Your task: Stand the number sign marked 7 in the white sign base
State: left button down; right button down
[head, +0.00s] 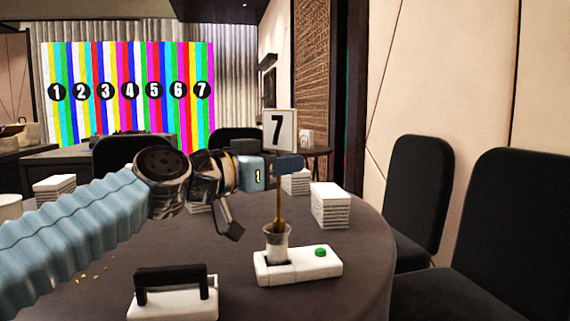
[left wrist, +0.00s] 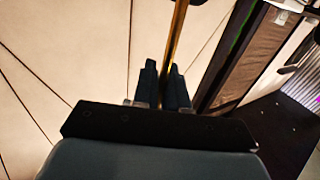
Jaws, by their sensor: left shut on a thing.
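The number sign (head: 278,130) marked 7 is a pale plate with a thin golden-brown stem, upright in the head view. My left gripper (head: 288,163) is shut on the stem just below the plate. In the left wrist view the golden stem (left wrist: 178,32) runs between the two dark fingertips (left wrist: 163,85). The white sign base (head: 300,266) is on the round table, with a clear cup-like socket (head: 277,238) and a green button. The stem's lower end meets the socket's mouth in the picture; I cannot tell how deep it is. My right gripper is out of view.
A white block with a black handle (head: 172,280) lies at the front of the dark table (head: 345,290). Stacks of white cards (head: 331,206) stand behind the base and at the left (head: 54,188). Black chairs (head: 414,190) stand at the right. A striped video wall (head: 128,120) shows numbers.

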pick_arm(q)
jog(key=c, duration=1.1)
grip_release()
